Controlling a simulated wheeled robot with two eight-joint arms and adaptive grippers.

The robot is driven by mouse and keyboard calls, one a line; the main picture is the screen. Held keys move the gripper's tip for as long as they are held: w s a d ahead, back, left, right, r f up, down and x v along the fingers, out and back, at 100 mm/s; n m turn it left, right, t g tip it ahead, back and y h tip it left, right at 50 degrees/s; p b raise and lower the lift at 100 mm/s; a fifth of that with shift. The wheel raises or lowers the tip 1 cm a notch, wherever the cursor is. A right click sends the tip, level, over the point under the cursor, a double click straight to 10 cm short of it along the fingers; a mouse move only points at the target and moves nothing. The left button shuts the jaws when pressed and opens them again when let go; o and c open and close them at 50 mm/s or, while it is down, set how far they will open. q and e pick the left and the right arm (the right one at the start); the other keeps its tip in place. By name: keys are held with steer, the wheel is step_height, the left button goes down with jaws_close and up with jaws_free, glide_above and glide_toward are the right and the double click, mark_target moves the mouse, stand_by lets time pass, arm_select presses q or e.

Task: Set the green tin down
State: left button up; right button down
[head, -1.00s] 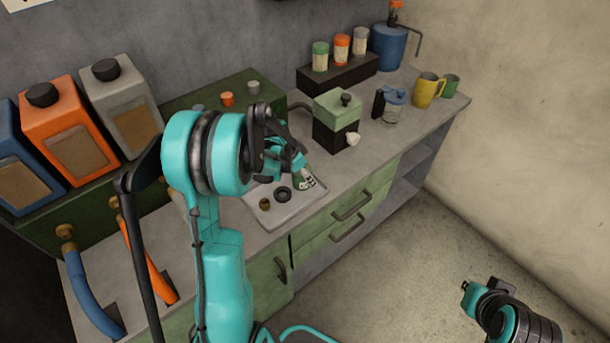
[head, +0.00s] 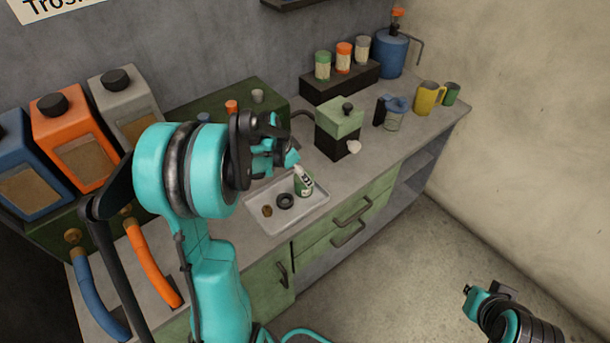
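A small green tin (head: 304,183) with a pale label and top stands at the back right of a light grey tray (head: 262,226) on the counter. It appears to lean slightly. My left gripper (head: 279,161) is above and left of the tin, apart from it. Its teal fingers look spread, with nothing visible between them; the arm partly hides them. My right gripper (head: 473,291) is low at the right, over the floor, far from the tray. Its fingers are too small to read.
The tray also holds a black ring (head: 285,201) and a small brown piece (head: 267,211). A green-and-black grinder box (head: 339,125) stands behind the tray. A glass jar (head: 392,118) and yellow mug (head: 427,98) stand further right. Bare counter lies right of the tray.

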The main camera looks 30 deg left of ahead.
arm_select(q)
steer(key=p+v, duration=0.1)
steer(key=v, duration=0.3)
steer(key=shift+r, duration=0.1)
steer(key=shift+s+r, duration=0.1)
steer(key=shift+r, duration=0.15)
steer(key=s+d+r+n+t+y, duration=0.1)
steer(key=s+d+r, duration=0.3)
steer(key=s+d, duration=0.4)
steer(key=s+d+r+n+t+y, duration=0.1)
steer(key=s+d+r+n+t, duration=0.1)
steer(key=s+d, duration=0.6)
steer(key=shift+s+d+r+n, duration=0.25)
steer(key=shift+r+n, duration=0.6)
steer(key=shift+n, duration=0.45)
